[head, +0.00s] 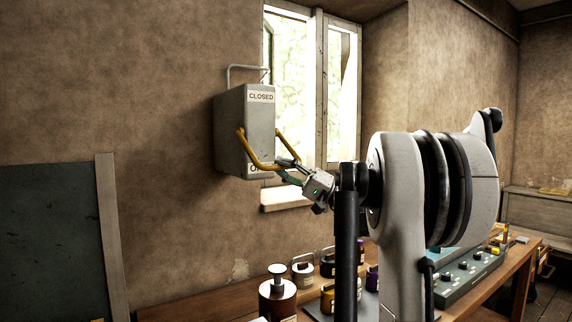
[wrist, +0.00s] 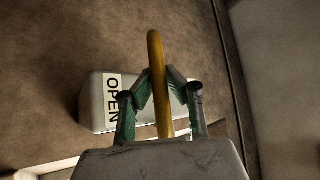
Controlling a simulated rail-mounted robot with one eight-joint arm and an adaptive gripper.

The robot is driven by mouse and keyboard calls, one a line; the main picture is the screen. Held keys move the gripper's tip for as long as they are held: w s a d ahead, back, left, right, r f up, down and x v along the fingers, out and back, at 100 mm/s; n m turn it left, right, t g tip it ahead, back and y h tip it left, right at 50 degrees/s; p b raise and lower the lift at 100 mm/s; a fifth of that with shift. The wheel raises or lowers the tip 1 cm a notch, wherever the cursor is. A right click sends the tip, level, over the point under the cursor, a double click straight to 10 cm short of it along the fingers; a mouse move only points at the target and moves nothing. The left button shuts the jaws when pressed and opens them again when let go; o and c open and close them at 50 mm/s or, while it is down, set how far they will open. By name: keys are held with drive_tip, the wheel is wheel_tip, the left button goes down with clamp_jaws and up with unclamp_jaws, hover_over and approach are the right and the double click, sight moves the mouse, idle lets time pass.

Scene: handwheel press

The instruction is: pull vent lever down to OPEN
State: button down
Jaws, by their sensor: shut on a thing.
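The vent box (head: 230,135) is a grey box on the wall with a CLOSED label (head: 261,97) near its top. An OPEN label sits at its lower edge, partly hidden in the head view and readable in the wrist view (wrist: 113,98). The yellow vent lever (head: 246,150) is a bent bar around the box front, its front part low, near the OPEN label's height. My gripper (head: 288,169) is at the lever's front part, right of the box. In the wrist view its two green-padded fingers (wrist: 161,75) are shut on the lever (wrist: 157,50) from both sides.
A window (head: 310,95) with a sill is right behind the box. Below, a wooden bench (head: 195,305) carries a dark red plunger pot (head: 278,298), several small pots and a control panel (head: 470,278). A dark board (head: 50,240) leans at the left. My arm covers the middle right.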

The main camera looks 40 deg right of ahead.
drive_tip(key=shift+a+f, duration=0.1)
drive_tip(key=shift+f, duration=0.5)
drive_tip(key=c, duration=1.7)
unclamp_jaws()
drive_tip(key=shift+r, duration=0.1)
drive_tip(key=shift+d, duration=0.2)
drive_tip(key=v, duration=1.2)
drive_tip(key=shift+a, duration=0.1)
drive_tip(key=shift+a, duration=0.1)
